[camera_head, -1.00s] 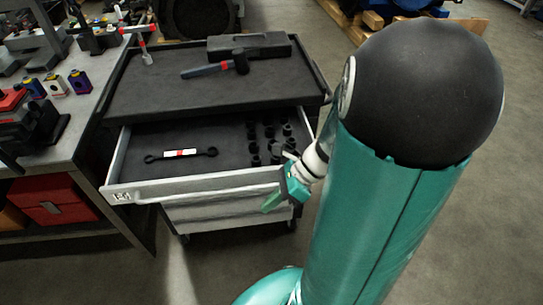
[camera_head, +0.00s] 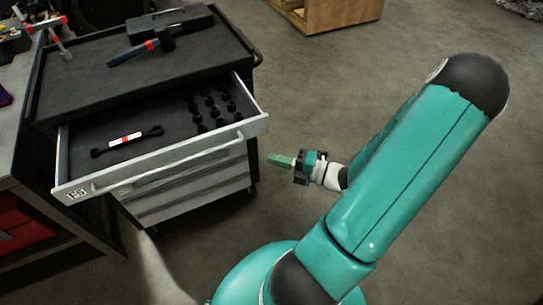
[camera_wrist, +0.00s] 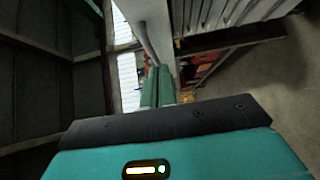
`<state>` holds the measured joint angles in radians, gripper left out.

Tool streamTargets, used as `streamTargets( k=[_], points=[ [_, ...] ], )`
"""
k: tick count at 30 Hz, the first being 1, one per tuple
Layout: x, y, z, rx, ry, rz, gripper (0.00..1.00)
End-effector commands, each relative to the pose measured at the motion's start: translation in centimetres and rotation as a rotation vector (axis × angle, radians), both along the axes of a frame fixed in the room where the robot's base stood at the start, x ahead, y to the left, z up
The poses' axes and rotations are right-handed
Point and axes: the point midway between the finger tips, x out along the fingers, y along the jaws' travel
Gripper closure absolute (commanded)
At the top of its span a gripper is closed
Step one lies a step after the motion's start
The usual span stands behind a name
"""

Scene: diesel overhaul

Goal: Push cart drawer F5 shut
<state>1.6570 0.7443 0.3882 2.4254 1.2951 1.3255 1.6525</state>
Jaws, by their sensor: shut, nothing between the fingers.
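The cart drawer (camera_head: 170,163) stands pulled out from the top of the grey cart, with a pale front, a long bar handle (camera_head: 160,168) and a small label (camera_head: 76,194) at its left end. The label is too small to read surely. Inside lie a dark wrench with a red and white band (camera_head: 126,140) and several black sockets (camera_head: 212,108). My gripper (camera_head: 278,160) is shut and empty, to the right of the drawer's front corner, apart from it. Its green fingers also show in the wrist view (camera_wrist: 157,88), beside a pale long bar.
A hammer (camera_head: 140,50) and a dark case (camera_head: 170,22) lie on the cart top (camera_head: 110,80). A workbench (camera_head: 25,130) stands close on the left, with red boxes below. A wooden crate (camera_head: 335,12) is at the back.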

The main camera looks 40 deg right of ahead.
Motion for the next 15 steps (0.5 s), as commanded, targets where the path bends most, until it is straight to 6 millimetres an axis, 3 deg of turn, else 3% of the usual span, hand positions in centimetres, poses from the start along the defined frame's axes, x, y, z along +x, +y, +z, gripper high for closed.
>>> streamTargets(
  k=[12,15],
  points=[
    [7.4,4.0,0.0,0.0,-0.001,0.006,1.0],
    [9.0,3.4,0.0,-0.003,-0.001,0.003,1.0]
  ],
)
